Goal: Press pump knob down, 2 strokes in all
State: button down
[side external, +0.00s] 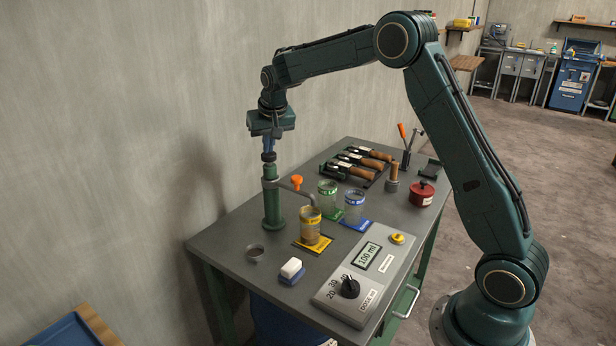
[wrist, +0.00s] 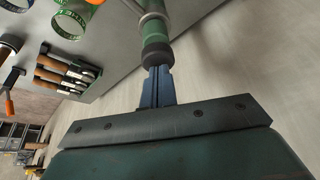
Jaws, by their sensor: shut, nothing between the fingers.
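The green pump (side external: 272,197) stands upright near the table's left edge, its bent spout reaching over an amber-filled jar (side external: 311,226) on a yellow mat. The dark pump knob (side external: 268,156) tops it; the knob also shows in the wrist view (wrist: 157,55). My gripper (side external: 269,148) points down, directly above the knob, with its blue fingers shut and empty. In the wrist view the fingertips (wrist: 157,68) meet the knob or hover just over it; I cannot tell which. The dosing box (side external: 367,277) at the front shows 100 ml on its display (side external: 368,257).
Jars with green (side external: 328,195) and blue (side external: 354,205) bands stand behind the amber one. Wooden-handled tools (side external: 357,163) lie at the back. The wall is close at left.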

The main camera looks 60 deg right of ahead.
jog(key=shift+r, duration=1.65)
jog(key=shift+f, duration=2.1)
jog(key=shift+r, duration=2.1)
jog(key=shift+r, duration=0.1)
notch_tip(320, 180, up, 6)
jog(key=shift+f, duration=0.1)
